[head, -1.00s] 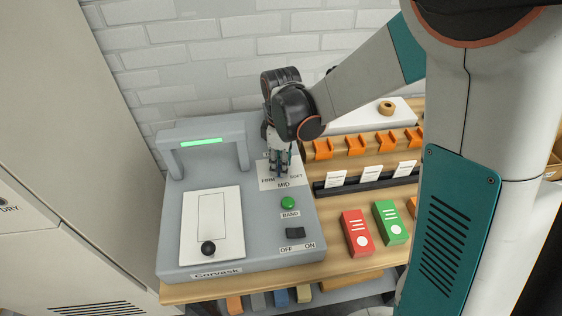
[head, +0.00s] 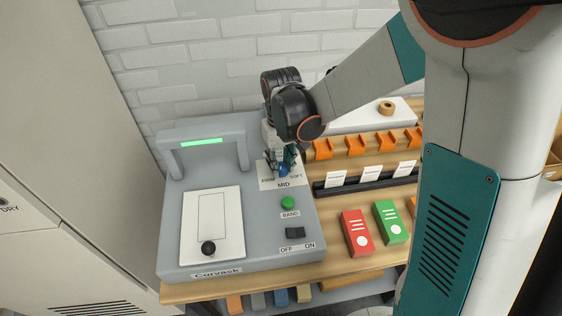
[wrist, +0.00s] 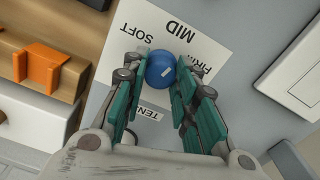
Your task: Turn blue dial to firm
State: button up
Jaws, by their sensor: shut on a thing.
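The blue dial (wrist: 160,69) sits on a white label plate (wrist: 150,30) on the grey machine; it also shows as a small blue spot in the head view (head: 284,170). My gripper (wrist: 161,75) is shut on the dial, with one teal finger on each side. The dial has a short white mark on its right part in the wrist view; which label it points to is hard to tell. Around the dial I read SOFT at upper left, MID at top, a partly covered FIRM at right, and a partly covered word starting TEN below.
Red (head: 356,234) and green (head: 391,222) boxes stand to the right. Orange holders (wrist: 42,66) are beside the machine.

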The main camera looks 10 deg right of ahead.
aim_at(281, 166)
jog(key=m, duration=0.4)
jog(key=shift+m, duration=0.3)
jog(key=m, duration=0.4)
jog(key=shift+m, duration=0.3)
jog(key=o, duration=1.1)
jog(key=shift+r, duration=0.1)
notch_tip(281, 166, up, 12)
jog(key=shift+f, duration=0.1)
